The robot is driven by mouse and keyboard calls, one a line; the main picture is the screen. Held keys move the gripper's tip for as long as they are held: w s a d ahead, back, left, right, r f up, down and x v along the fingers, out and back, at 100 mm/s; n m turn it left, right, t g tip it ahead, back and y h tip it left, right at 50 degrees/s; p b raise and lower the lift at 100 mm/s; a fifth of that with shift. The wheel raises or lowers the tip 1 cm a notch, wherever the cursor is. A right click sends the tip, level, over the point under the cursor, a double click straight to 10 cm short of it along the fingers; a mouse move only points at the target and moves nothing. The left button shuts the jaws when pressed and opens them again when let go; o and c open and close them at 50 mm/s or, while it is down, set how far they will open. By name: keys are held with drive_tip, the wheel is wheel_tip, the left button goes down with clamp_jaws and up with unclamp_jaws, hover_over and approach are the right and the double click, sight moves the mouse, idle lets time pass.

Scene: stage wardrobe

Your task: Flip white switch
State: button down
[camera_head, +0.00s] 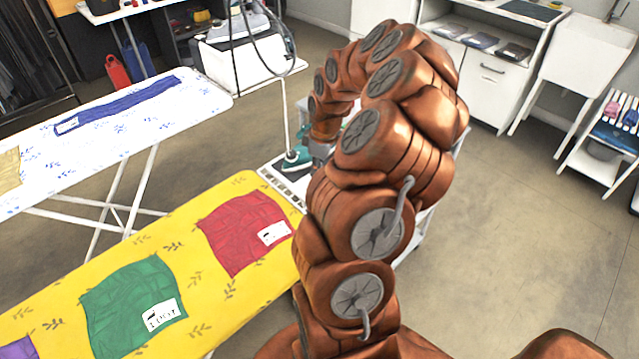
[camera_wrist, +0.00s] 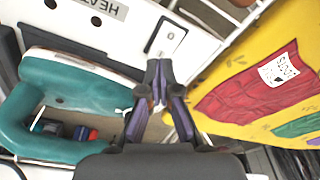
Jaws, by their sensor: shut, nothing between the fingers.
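The white switch (camera_wrist: 174,34) is a small rocker in a dark frame on a white panel, at the top centre of the wrist view. A round mark shows on its face. My gripper (camera_wrist: 158,66) is shut and empty. Its fingertips lie at the lower edge of the switch in the picture, and I cannot tell if they touch it. A label reading HEAT (camera_wrist: 103,8) is on the panel left of the switch. In the head view my arm hides most of the gripper, and I cannot make out the switch.
A teal iron (camera_wrist: 70,95) stands left of my gripper; it also shows in the head view (camera_head: 296,158). The yellow ironing board (camera_head: 200,285) with red cloth (camera_head: 245,232) and green cloth (camera_head: 128,300) is close by. The floor at right (camera_head: 530,220) is clear.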

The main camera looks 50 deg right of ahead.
drive_tip(key=shift+f+b, duration=0.7)
drive_tip(key=shift+f, duration=0.35)
idle(0.7)
drive_tip(key=shift+r, duration=0.1)
drive_tip(key=shift+r+p, duration=0.45)
drive_tip(key=shift+r, duration=3)
